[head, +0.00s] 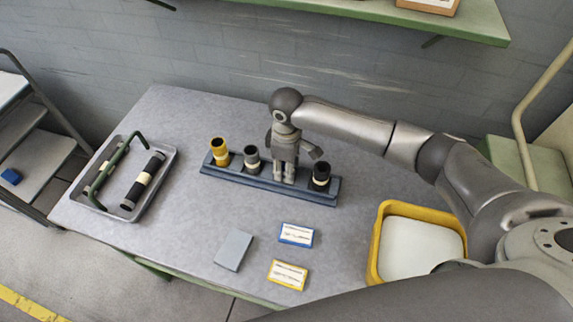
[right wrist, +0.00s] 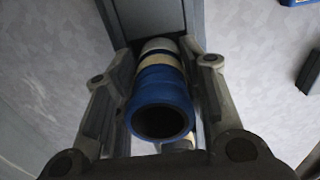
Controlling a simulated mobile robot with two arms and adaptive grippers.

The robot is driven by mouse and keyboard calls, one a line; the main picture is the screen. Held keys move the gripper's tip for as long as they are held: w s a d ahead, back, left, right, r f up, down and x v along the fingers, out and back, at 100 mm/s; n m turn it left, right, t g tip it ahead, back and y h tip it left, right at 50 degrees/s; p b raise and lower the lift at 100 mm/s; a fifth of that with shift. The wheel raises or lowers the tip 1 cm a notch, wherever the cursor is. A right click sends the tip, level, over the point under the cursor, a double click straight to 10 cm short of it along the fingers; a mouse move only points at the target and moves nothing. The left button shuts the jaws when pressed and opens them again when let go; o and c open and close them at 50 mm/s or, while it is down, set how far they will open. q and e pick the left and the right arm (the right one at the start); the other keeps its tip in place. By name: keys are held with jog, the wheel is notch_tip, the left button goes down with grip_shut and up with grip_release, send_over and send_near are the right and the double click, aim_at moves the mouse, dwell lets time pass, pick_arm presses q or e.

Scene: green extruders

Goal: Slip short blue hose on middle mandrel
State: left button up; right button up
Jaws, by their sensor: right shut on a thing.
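The short blue hose (right wrist: 160,88), with a cream band, is between the fingers of my right gripper (right wrist: 162,75) in the right wrist view. Its open end faces the camera. A pale grey cylindrical part shows beyond it, over the dark blue rack. I cannot tell whether the hose is around a mandrel or only above it. In the head view my right gripper (head: 286,170) points down over the dark blue rack (head: 240,177), between the grey hose piece (head: 251,160) and the black one (head: 321,176). It hides the hose there. My left gripper is not in view.
A yellow hose piece (head: 219,152) stands at the rack's left end. A grey tray (head: 165,182) at left holds a black hose (head: 131,198) and a dark green bent rod. Cards lie in front of the rack. A yellow bin (head: 378,243) stands at right.

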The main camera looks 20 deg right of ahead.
jog(key=shift+f, duration=0.15)
jog(key=o, duration=1.1)
jog(key=shift+o, duration=0.2)
notch_tip(320, 180, up, 12)
jog(key=b, duration=0.1)
jog(key=shift+b, duration=0.35)
jog(key=shift+a, duration=0.1)
